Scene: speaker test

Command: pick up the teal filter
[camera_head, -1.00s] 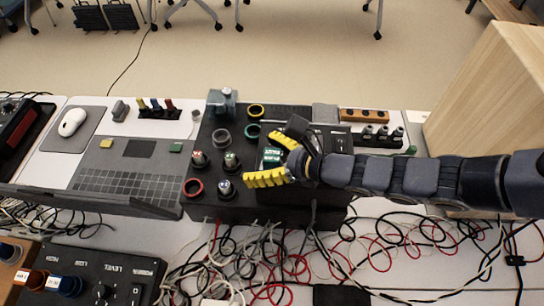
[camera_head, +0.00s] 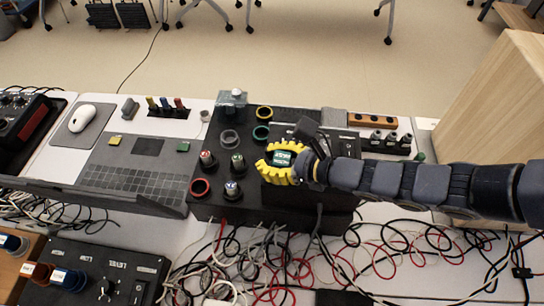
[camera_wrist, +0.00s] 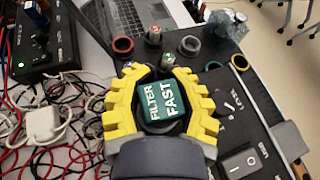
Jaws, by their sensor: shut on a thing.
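The teal filter (camera_wrist: 161,99) is a small block with white lettering reading "FILTER FAST" on its top. It sits between the two yellow ridged fingers of my gripper (camera_wrist: 160,106) in the wrist view. In the head view the gripper (camera_head: 283,163) is closed around the teal filter (camera_head: 283,158), over the black panel (camera_head: 270,205). The fingers cover its sides. A dark round part shows just below the block in the wrist view. I cannot tell whether the filter is clear of the panel.
Several coloured rings and knobs stand left of my gripper, including a red ring (camera_head: 200,188) and a green ring (camera_head: 261,132). A laptop (camera_head: 135,170) lies left. Tangled cables (camera_head: 290,255) run along the front.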

